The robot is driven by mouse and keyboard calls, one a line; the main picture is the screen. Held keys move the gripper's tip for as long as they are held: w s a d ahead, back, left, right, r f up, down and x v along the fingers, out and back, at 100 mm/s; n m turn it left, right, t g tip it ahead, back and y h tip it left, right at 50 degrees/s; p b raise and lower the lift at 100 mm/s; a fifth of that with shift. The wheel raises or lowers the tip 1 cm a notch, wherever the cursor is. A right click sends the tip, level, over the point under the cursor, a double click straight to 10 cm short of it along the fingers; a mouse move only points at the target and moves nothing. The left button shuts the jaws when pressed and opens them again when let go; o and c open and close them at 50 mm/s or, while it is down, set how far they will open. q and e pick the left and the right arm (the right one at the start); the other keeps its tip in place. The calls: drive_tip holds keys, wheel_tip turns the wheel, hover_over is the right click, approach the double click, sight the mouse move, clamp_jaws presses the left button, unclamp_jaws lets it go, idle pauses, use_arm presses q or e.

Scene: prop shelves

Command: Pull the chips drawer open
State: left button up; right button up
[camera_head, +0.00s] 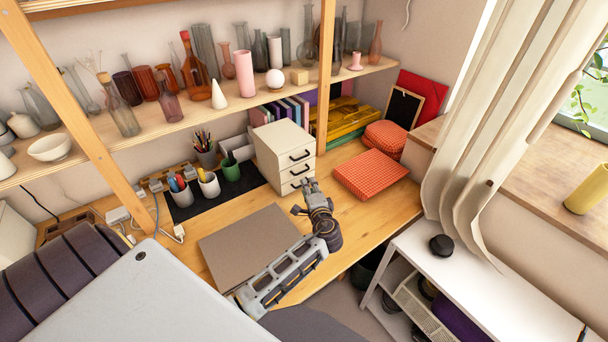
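A small cream drawer cabinet (272,152) stands on the wooden desk, below the shelf. Its front faces right and shows three stacked drawers with dark handles. The top handle (300,156) and middle handle (300,170) are clear to see, and all three drawers look closed. I see no label that tells which one is the chips drawer. My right gripper is not in view.
A brown flat board (247,243) lies on the desk left of my arm. A red checked box (370,175) lies to the right of the cabinet. Cups with pens (207,183) stand on a dark mat to the left. Glass vases crowd the shelf above.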

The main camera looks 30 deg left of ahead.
use_arm(q)
drive_tip(key=shift+p+x, duration=0.55)
drive_tip(key=shift+x, duration=4.2)
clamp_jaws()
